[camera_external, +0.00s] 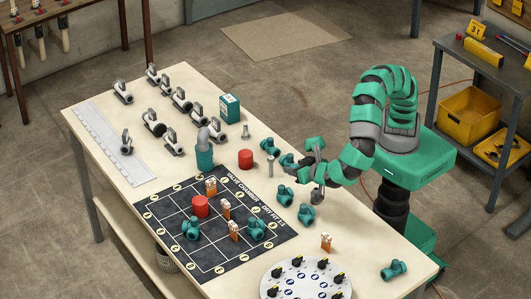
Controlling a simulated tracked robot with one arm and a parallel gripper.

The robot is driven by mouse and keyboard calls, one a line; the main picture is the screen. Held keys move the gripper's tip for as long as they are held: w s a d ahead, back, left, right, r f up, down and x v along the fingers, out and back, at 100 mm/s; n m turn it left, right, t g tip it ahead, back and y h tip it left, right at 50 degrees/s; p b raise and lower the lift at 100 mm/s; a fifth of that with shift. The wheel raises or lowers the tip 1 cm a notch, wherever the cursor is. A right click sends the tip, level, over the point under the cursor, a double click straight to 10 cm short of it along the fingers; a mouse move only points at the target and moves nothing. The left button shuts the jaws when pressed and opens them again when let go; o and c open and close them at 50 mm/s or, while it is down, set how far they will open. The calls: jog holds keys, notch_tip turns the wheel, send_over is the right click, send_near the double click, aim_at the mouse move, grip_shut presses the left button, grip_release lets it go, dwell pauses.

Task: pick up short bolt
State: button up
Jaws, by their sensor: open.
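Two small grey metal bolts stand upright on the pale table. One bolt (245,132) is near the teal box, and the other bolt (270,167) is just right of the red cylinder. At this size I cannot tell for sure which is the short bolt. My gripper (303,168) is open and low over the table, to the right of the nearer bolt and apart from it. Its fingertips are small and partly lost among the teal fittings, and I see nothing held between them.
Teal pipe fittings (285,196) crowd the table around my gripper. A red cylinder (245,159) stands left of the nearer bolt. A black grid mat (172,226) holds several parts. Grey valves (154,123) stand farther back. A round white dial plate (306,279) lies at the front.

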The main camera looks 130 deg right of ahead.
jog(key=b, duration=0.1)
send_near(273, 161)
jog(key=x, duration=0.4)
jog(key=shift+b+x, duration=0.6)
jog(key=shift+x, duration=1.9)
grip_shut()
